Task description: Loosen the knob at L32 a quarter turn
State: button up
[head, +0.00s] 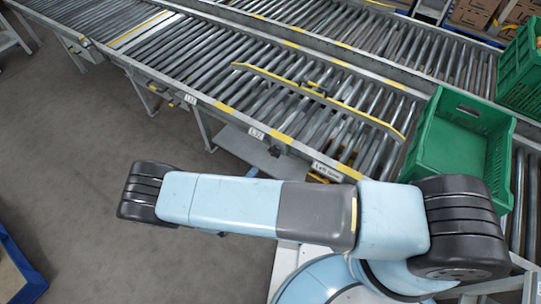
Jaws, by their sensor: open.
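The L32 label (257,133) is a small white plate on the near side rail of the roller conveyor. A yellow guide bar (352,116) lies slantwise over the rollers behind it. A small dark and yellow fitting (316,88) sits at the bar's far side; I cannot tell whether it is a knob. No knob can be made out clearly at L32. My blue and grey arm stretches across the lower part of the head view, in front of the conveyor. My gripper is not in view.
A green crate (440,138) stands at the conveyor's right end, with another green crate (523,62) behind it. The L31 label (190,98) is farther left on the rail. A grey shelf (240,146) sits below the rail. The floor at left is mostly clear.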

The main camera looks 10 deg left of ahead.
aim_at(273, 154)
jog(key=x, duration=1.3)
jog(key=shift+w+d+r, duration=0.1)
jog(key=shift+w, duration=0.1)
